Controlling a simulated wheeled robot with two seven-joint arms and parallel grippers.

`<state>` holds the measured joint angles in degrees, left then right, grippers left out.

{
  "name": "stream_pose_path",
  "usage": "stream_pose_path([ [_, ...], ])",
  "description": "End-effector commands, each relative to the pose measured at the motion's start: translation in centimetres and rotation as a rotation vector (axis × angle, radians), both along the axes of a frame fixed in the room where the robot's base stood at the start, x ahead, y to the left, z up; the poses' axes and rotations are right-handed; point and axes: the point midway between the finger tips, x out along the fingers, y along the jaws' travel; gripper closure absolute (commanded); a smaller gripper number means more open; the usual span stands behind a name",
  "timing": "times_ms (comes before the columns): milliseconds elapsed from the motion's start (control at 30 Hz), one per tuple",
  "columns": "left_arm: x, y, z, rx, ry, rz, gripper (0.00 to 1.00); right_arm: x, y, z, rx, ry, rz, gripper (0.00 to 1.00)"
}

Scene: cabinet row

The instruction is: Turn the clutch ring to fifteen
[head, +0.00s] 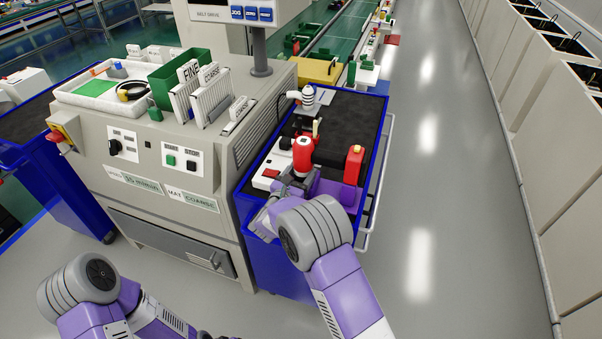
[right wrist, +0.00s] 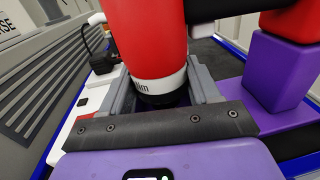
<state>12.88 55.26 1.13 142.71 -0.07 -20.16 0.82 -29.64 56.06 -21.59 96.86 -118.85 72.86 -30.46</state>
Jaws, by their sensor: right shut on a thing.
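In the head view that gripper (head: 288,187) is partly hidden by my own arm. Only my left arm's upper links show at the lower left; its gripper is outside the picture.
A white-and-black striped object (head: 308,95) stands behind on the cart. A grey machine cabinet (head: 160,150) borders the cart at left. The aisle floor at right is clear.

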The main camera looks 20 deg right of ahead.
Motion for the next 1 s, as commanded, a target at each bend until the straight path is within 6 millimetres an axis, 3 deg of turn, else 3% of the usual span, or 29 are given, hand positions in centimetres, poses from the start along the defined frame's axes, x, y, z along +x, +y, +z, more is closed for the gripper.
stream_pose_path([
  [600, 0.0, 0.0, -2.5, 0.000, 0.000, 0.000, 0.13, -0.2, -0.6, 0.0, -0.001, -0.005, 0.361, 0.69],
  [1000, 0.0, 0.0, -2.6, 0.000, 0.000, 0.000, 0.13, -0.3, -0.5, 0.1, -0.002, -0.003, 0.393, 0.69],
])
